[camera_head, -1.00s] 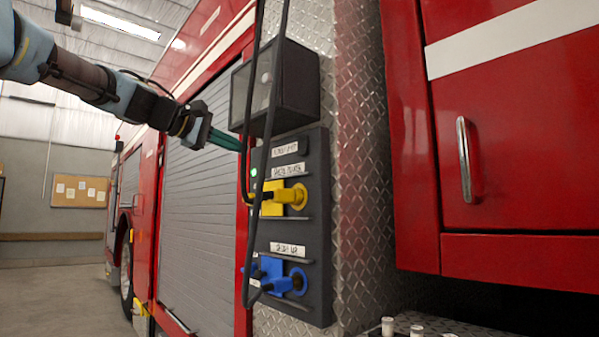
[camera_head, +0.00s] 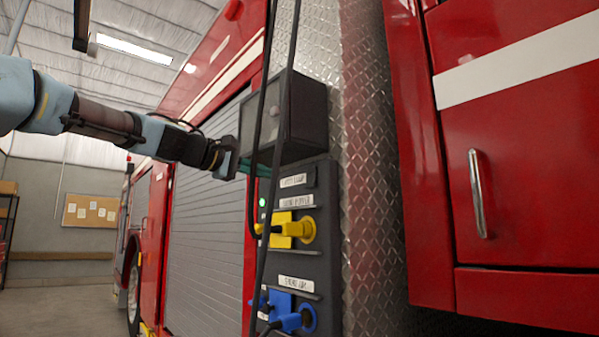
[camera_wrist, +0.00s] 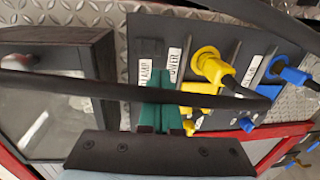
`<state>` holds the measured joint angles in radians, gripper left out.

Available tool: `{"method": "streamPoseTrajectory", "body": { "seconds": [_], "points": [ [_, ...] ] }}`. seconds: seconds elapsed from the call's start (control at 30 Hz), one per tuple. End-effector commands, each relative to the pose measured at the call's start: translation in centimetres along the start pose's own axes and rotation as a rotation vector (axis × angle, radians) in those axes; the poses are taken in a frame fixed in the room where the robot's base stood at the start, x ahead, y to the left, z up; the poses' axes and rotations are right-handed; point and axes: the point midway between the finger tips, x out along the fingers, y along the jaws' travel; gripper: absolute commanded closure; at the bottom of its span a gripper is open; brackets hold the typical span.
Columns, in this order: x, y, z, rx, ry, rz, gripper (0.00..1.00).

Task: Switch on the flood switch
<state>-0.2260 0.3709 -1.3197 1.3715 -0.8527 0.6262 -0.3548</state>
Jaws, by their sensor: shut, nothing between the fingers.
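The dark control panel (camera_head: 328,240) is mounted on the fire truck's side. Its top row has a white label (camera_head: 293,180), seemingly ending in "LAMP", and a small dark switch (camera_head: 311,176) beside it. In the wrist view the dark switch (camera_wrist: 150,47) lies just beyond my fingertips; its position is hard to read. My gripper (camera_head: 262,170) has green fingers, shut and empty, at the panel's upper left edge. The fingers also show in the wrist view (camera_wrist: 158,115), with a black cable crossing before them. I cannot tell whether they touch the panel.
The boxed flood lamp (camera_head: 302,110) above the panel looks unlit. Black cables (camera_head: 262,120) hang in front of lamp and panel. A yellow plug (camera_head: 290,229) and a blue plug (camera_head: 290,320) sit below; a green light (camera_head: 262,202) glows. A red cabinet door (camera_head: 530,180) stands right.

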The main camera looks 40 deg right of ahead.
Motion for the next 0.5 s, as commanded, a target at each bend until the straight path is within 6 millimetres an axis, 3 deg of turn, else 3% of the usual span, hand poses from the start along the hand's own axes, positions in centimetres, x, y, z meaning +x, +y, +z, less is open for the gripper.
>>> {"method": "streamPoseTrajectory", "body": {
  "seconds": [0.2, 0.5],
  "points": [
    [1.2, 0.9, 0.4, 0.004, -0.005, 0.005, 1.0],
    [5.8, 0.6, 0.5, 0.005, -0.006, 0.005, 1.0]
  ]
}}
